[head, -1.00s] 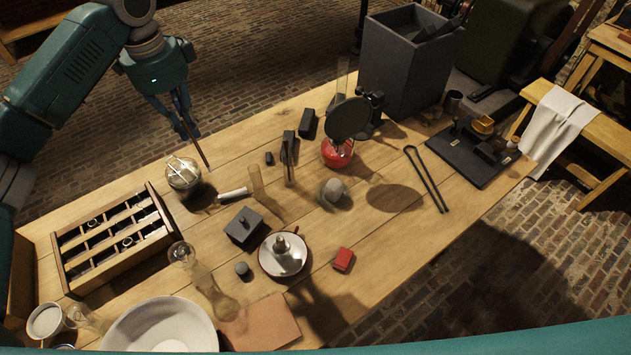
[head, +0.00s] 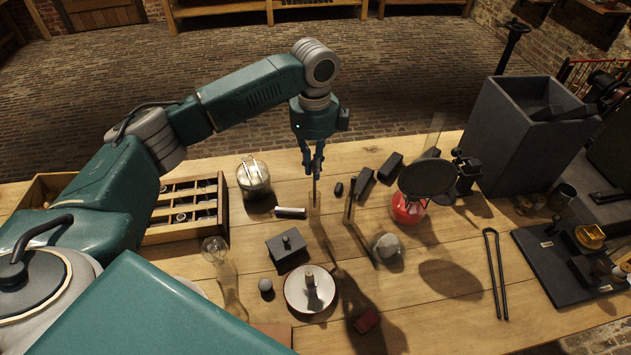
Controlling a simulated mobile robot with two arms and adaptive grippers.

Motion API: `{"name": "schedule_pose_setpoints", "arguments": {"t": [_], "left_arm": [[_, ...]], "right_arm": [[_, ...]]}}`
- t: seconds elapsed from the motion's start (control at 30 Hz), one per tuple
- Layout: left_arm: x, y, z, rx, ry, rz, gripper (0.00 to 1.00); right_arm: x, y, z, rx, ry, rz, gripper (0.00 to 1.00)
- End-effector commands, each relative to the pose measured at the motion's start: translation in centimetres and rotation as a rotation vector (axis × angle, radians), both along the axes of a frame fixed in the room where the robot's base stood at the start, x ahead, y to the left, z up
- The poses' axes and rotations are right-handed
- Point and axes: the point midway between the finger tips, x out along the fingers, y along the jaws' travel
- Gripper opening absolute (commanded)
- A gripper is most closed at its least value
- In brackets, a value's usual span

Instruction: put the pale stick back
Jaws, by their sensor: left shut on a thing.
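My left gripper (head: 313,172) points down over the middle of the table, shut on a thin stick (head: 314,187). The stick hangs close to upright and looks brownish in this light. Its lower end overlaps a small clear glass cylinder (head: 315,211) standing on the table. I cannot tell whether the tip is inside the glass or just in front of it. My right gripper is not in view.
Dark blocks and a red burner (head: 407,208) under a dark disc stand to the right. A black lidded box (head: 287,247) and a white dish (head: 310,290) are nearer.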

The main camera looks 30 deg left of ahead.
Motion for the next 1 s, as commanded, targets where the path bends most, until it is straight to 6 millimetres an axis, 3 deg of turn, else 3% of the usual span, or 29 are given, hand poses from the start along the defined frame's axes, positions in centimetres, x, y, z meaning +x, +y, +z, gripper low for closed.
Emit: {"name": "schedule_pose_setpoints", "arguments": {"t": [0.2, 0.5, 0.93, 0.97, 1.0], "left_arm": [[0.0, 0.0, -2.4, 0.000, 0.000, 0.001, 0.00], [0.0, 0.0, -6.2, 0.001, 0.001, 0.000, 0.00], [0.0, 0.0, -7.0, 0.000, 0.000, 0.001, 0.00], [0.0, 0.0, -7.0, 0.000, -0.001, 0.001, 0.17], [0.0, 0.0, -7.0, 0.000, -0.001, 0.001, 0.25]], "right_arm": [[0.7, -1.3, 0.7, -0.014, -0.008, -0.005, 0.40], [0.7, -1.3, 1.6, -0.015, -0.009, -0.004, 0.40], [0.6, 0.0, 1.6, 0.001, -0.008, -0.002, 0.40], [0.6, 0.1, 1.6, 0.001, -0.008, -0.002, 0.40], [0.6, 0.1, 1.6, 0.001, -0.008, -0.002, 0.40]]}}
